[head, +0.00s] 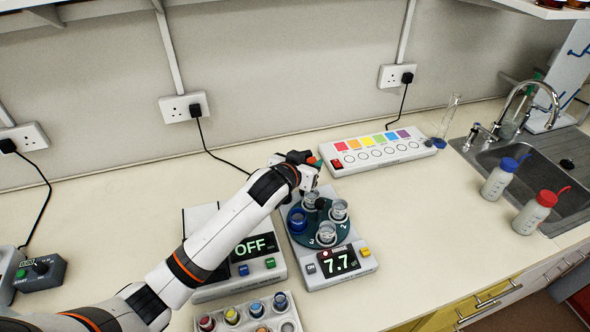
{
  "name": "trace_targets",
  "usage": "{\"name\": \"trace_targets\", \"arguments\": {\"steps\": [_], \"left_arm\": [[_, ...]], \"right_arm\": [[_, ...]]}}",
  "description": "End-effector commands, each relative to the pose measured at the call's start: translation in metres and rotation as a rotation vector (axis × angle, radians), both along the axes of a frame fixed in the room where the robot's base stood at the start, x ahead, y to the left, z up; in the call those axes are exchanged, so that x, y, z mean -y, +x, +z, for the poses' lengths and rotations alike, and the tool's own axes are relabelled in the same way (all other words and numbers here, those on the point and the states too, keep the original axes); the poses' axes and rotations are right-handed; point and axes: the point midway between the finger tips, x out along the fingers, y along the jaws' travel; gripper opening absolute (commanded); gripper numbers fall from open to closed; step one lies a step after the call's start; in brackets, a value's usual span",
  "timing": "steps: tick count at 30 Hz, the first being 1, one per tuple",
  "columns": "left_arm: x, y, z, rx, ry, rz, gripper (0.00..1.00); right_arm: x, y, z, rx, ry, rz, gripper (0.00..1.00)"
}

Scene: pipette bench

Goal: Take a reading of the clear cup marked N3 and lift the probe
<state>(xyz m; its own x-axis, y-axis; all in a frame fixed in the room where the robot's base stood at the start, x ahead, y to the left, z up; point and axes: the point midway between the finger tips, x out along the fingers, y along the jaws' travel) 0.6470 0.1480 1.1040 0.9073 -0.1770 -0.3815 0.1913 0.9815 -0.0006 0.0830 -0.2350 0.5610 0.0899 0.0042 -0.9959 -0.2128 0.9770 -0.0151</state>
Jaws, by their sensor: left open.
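The meter (340,277) has a lit display reading 7.7. Its dark round turntable (312,236) carries several cups: a blue one (298,222) at the left, and clear ones at the front (326,236), right (339,212) and back (311,198). Small white numbers show on the turntable, a 3 near the front left; I cannot read an N3 mark on a cup. My left gripper (306,170) is open at the back of the meter, above and behind the back cup. The probe is not clearly made out; my gripper and wrist cover that area. My right gripper is out of view.
A second device (247,271) reading OFF stands left of the meter, partly behind my arm. A rack of coloured vials (250,318) lies in front. A coloured-strip box (376,152) stands behind right. Two wash bottles (500,180) stand by the sink. The counter right of the meter is clear.

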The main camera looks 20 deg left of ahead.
Motion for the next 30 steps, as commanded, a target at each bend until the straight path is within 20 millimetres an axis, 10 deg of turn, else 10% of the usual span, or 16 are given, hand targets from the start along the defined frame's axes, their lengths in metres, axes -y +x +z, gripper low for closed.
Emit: {"name": "trace_targets", "arguments": {"steps": [16,30], "left_arm": [[-0.016,-0.083,0.033,0.002,0.001,-0.001,0.44],[-0.019,-0.098,0.041,0.001,0.001,0.0,0.44]], "right_arm": [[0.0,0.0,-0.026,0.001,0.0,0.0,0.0],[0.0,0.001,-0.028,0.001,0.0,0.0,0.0]]}}
